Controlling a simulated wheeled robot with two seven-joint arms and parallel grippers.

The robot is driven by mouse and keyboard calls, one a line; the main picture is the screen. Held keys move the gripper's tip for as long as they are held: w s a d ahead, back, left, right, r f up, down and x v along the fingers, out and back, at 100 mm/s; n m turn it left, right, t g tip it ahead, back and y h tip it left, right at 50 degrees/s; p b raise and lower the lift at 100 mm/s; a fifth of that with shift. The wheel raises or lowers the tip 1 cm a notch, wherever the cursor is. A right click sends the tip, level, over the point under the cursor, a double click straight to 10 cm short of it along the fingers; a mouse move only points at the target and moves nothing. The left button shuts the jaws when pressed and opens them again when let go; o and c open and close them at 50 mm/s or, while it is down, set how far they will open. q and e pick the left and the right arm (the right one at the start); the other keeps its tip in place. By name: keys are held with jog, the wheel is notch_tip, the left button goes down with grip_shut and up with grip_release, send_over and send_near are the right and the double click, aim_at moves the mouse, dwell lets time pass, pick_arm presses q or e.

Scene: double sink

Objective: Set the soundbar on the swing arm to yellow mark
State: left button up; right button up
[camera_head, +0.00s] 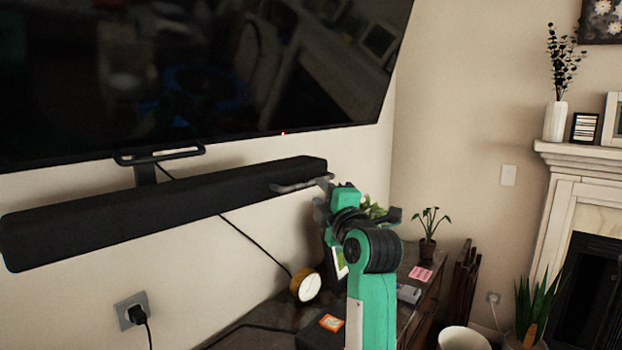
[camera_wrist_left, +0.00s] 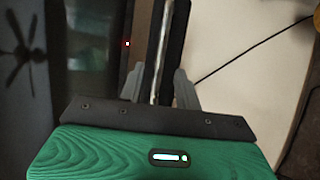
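The long black soundbar (camera_head: 170,212) hangs under the TV in the head view, its right end near my left gripper. A dark bracket (camera_head: 146,173) rises behind it near its middle. It could be the swing arm. A slim grey bar (camera_head: 290,187) lies across the soundbar's right end. My left gripper (camera_head: 328,186) is at that end, partly hidden by my wrist. In the left wrist view my two grey fingers (camera_wrist_left: 160,78) stand apart, with a thin shiny rod (camera_wrist_left: 162,50) between them and gaps on both sides. I see no yellow mark. My right gripper is out of view.
The TV (camera_head: 200,70) fills the area just above the soundbar. A cable (camera_head: 250,240) runs down the wall from behind the soundbar. A dark cabinet (camera_head: 280,312) below carries a round clock (camera_head: 306,285) and a potted plant (camera_head: 427,245).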

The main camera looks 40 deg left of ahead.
aim_at(312, 184)
pick_arm(q)
jog(key=p+x, duration=0.1)
jog(key=x, duration=0.5)
jog(key=shift+a, duration=0.1)
jog(key=shift+c, duration=0.2)
grip_shut()
